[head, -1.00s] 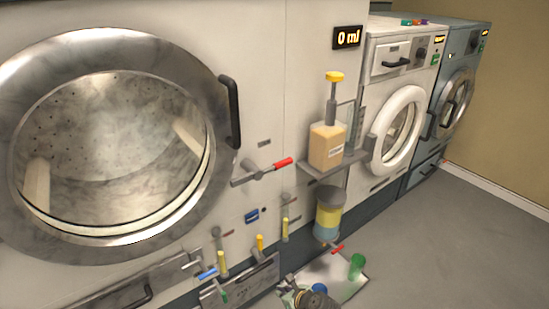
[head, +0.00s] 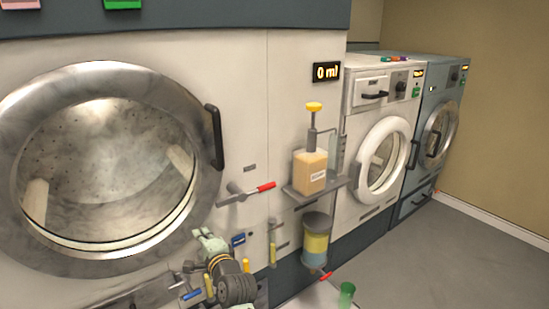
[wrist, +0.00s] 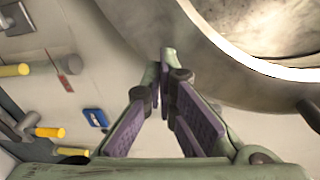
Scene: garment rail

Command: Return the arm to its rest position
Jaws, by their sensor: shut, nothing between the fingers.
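My gripper (head: 207,240) is low in the head view, in front of the large washer's lower front, just below and right of its round door (head: 105,165). In the wrist view its pale green fingers with purple pads (wrist: 163,75) come together at the tips, with nothing between them. The door's metal rim (wrist: 235,60) shows beyond the fingers at the upper right. My dark wrist and forearm (head: 232,282) rise from the bottom edge of the head view.
A red-tipped lever (head: 265,187), yellow-handled valves (head: 272,250) and a blue part (wrist: 95,117) are close to my gripper. A pump bottle (head: 310,170) stands on a shelf to the right. A green cup (head: 346,294) is low right. Grey floor at right is clear.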

